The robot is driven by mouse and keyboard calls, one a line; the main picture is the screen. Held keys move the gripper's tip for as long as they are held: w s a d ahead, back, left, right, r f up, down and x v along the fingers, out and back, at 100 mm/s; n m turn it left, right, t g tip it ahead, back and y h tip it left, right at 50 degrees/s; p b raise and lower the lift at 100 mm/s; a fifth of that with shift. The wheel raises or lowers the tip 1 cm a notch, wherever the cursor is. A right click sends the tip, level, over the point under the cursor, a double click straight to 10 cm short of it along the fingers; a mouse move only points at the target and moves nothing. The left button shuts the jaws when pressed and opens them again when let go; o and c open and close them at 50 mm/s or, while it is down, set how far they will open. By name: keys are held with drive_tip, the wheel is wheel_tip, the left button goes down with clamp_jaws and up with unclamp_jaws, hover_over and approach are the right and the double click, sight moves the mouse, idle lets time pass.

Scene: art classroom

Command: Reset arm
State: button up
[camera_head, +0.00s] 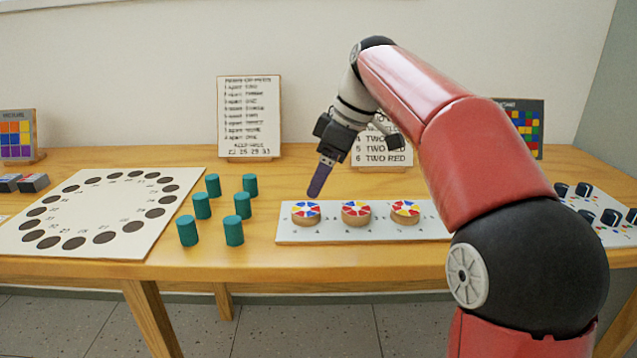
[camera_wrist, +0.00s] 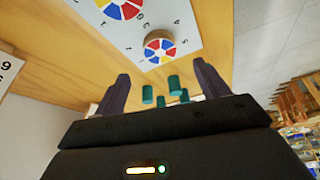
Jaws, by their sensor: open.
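My gripper (camera_head: 319,180) is above the table, over the left end of the white strip that carries the colour-wheel discs. Its fingers point downward in the head view. In the wrist view its two dark fingers stand wide apart at my gripper (camera_wrist: 160,92), with nothing held between them. My red arm reaches in from the right and hides part of the table and a sign behind it. The left disc (camera_head: 306,212) lies just below the fingertips, apart from them. The middle disc (camera_head: 356,213) and right disc (camera_head: 405,212) sit farther along the white strip (camera_head: 330,236).
Several teal cylinders (camera_head: 202,206) stand left of the strip. A white board with dark circles (camera_head: 105,212) lies farther left. A text sign (camera_head: 249,117) stands at the back. A board with dark pieces (camera_head: 612,232) is at the right. The wooden table's front edge (camera_head: 330,272) is clear.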

drive_tip(key=s+d+m, duration=0.1)
drive_tip(key=s, duration=0.1)
drive_tip(key=s+d+f+m+t+h, duration=0.1)
drive_tip(key=s+m, duration=0.1)
drive_tip(key=s, duration=0.1)
drive_tip(key=s+d+m, duration=0.1)
drive_tip(key=s, duration=0.1)
drive_tip(key=shift+s+f+h, duration=0.3)
drive_tip(key=shift+f+h, duration=0.1)
drive_tip(key=s+d+f+m+t+h, duration=0.1)
drive_tip(key=s+d+f+m, duration=0.3)
drive_tip(key=s+f, duration=0.3)
drive_tip(key=s+d+f+m+t+h, duration=0.1)
drive_tip(key=s+d+f+m, duration=0.3)
drive_tip(key=s, duration=0.7)
wheel_tip(320, 180, down, 4)
drive_tip(key=shift+s+d+r+m+t+h, duration=0.1)
drive_tip(key=shift+s+d+m+t+h, duration=0.15)
drive_tip(key=shift+m+t, duration=0.65)
drive_tip(key=shift+m+g, duration=0.3)
